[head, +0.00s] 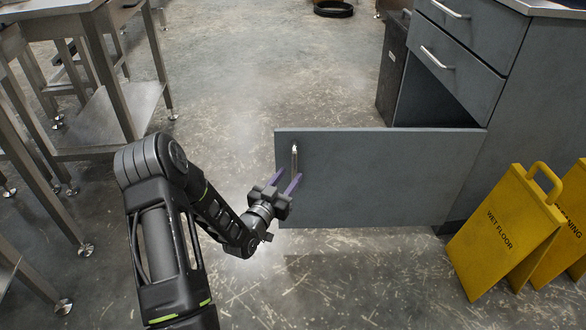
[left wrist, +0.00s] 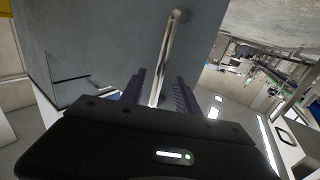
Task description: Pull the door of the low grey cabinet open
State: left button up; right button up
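The low grey cabinet (head: 520,95) stands at the right. Its door (head: 385,175) is swung out wide, and the dark inside shows behind it. A vertical metal bar handle (head: 294,160) sits near the door's left edge. My left gripper (head: 287,180) is at the lower part of this handle, with its two purple fingers pointing at the door. In the left wrist view the handle (left wrist: 172,50) runs between the spread fingers (left wrist: 160,92), with a gap visible on both sides. My right gripper is not in view.
Yellow wet-floor signs (head: 505,230) stand at the lower right, near the door's hinge side. Metal tables (head: 95,110) stand at the left. Two drawers (head: 455,65) sit above the door opening. The floor between the tables and the door is clear.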

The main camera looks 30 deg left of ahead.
pick_arm(q)
jog(key=s, duration=0.3)
jog(key=shift+s+d, duration=0.2)
jog(key=shift+s, duration=0.1)
